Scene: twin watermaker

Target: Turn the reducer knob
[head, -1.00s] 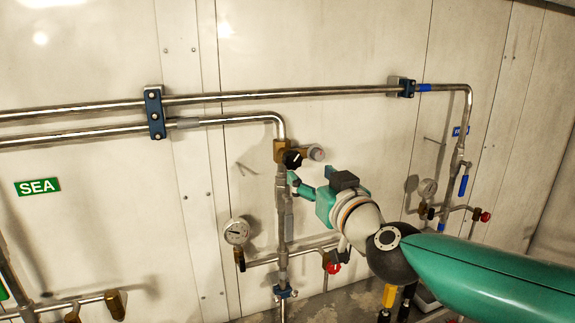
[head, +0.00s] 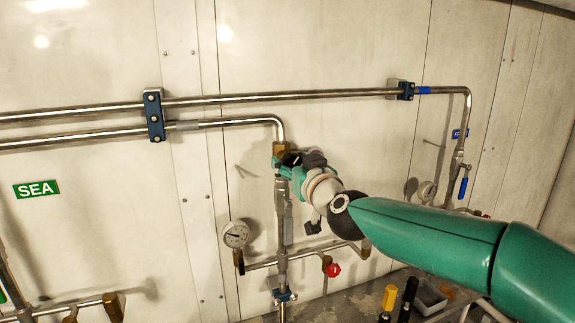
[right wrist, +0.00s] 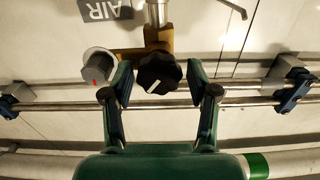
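The reducer knob, black with a white pointer line, shows in the right wrist view (right wrist: 158,73) in front of a brass body (right wrist: 158,38). In the head view the knob (head: 291,159) is small and partly covered by my right gripper. My right gripper (head: 282,166) is at the knob. In the right wrist view its two dark green fingers stand on either side of the knob, with a narrow gap showing on each side. It is open; I cannot see it touching the knob. My left gripper is not in view.
A grey cap with a red mark (right wrist: 98,66) sits close beside the left finger in the right wrist view. Steel pipes (head: 235,98) run along the white wall. A pressure gauge (head: 235,234) and a red valve handle (head: 333,270) are lower down.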

